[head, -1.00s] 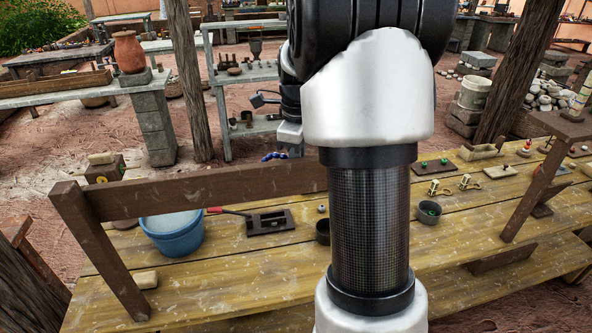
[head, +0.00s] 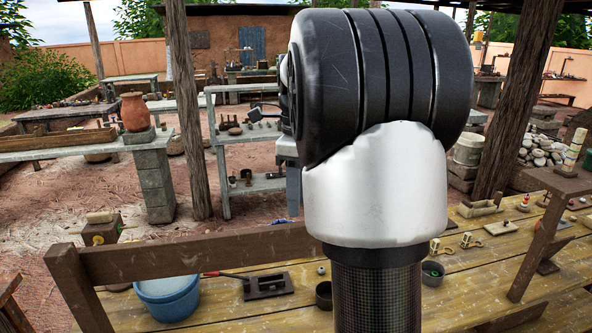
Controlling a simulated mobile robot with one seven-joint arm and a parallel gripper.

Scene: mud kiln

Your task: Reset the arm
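My arm stands upright in the right half of the head view and hides much of the middle of the scene. Its white and black links fill the picture from near the top to the bottom edge. My gripper (head: 282,221) shows only as a small blue bit just left of the arm, below a grey wrist part and above the wooden rail. The rest of it is hidden behind the arm, so its opening and anything in it cannot be made out.
A wooden workbench (head: 232,312) with a raised rail (head: 190,254) lies in front. On it are a blue bucket (head: 168,298), a dark tray (head: 268,286) and small parts. Wooden posts (head: 188,110) stand behind it. A grey shelf table (head: 224,165) stands beyond, with open dirt floor around.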

